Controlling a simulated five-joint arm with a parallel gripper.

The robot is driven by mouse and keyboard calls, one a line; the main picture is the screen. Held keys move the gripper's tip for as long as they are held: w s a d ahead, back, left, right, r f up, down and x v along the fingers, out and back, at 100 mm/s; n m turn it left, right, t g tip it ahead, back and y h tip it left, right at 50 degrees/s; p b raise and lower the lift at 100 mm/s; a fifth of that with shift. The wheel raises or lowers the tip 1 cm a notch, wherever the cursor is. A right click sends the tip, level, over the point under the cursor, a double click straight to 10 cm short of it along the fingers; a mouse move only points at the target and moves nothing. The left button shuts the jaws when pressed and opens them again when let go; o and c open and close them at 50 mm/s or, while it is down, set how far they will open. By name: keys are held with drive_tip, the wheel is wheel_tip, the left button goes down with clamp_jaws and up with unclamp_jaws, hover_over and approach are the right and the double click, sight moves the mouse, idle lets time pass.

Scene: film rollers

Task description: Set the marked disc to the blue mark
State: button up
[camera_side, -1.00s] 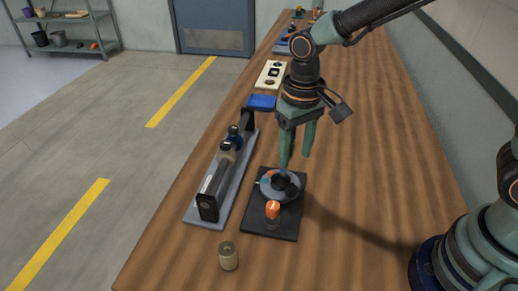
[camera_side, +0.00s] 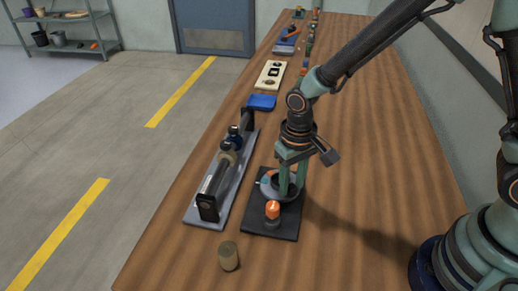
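The marked disc (camera_side: 269,190) is a grey round dial on a dark square base (camera_side: 262,222). A blue patch and an orange patch show near its upper left edge, with a thin pale pointer at its left. An orange-capped knob (camera_side: 272,210) stands at the front of the base. My gripper (camera_side: 291,190) is lowered over the disc, its fingers down around the dark raised hub at its middle. The fingers hide much of the hub, and I cannot tell whether they touch it.
A grey-based roller rig (camera_side: 215,190) with dark end posts stands close to the left. A small tan cylinder (camera_side: 228,256) stands in front. A blue block (camera_side: 262,102) and a cream panel (camera_side: 271,74) lie behind. The wood table is clear to the right.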

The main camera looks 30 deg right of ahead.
sight(293, 177)
clamp_jaws()
drive_tip(key=shift+d+n, duration=0.1)
drive_tip(key=shift+n, duration=0.2)
drive_tip(key=n, duration=0.1)
drive_tip(key=d+n, duration=0.1)
drive_tip(key=n, duration=0.1)
drive_tip(key=shift+w+d, duration=0.15)
drive_tip(key=n, duration=0.2)
drive_tip(key=d+n, duration=0.1)
drive_tip(key=n, duration=0.1)
drive_tip(key=shift+w, duration=0.35)
drive_tip(key=n, duration=0.2)
drive_tip(key=w+d+n, duration=0.1)
drive_tip(key=n, duration=0.2)
drive_tip(key=shift+w+d+n, duration=0.15)
drive_tip(key=shift+w+n, duration=0.15)
drive_tip(key=n, duration=0.1)
drive_tip(key=w+n, duration=0.1)
drive_tip(key=n, duration=0.2)
drive_tip(key=shift+w+d+n, duration=0.15)
drive_tip(key=shift+w+n, duration=0.1)
drive_tip(key=shift+n, duration=0.05)
drive_tip(key=shift+w, duration=0.1)
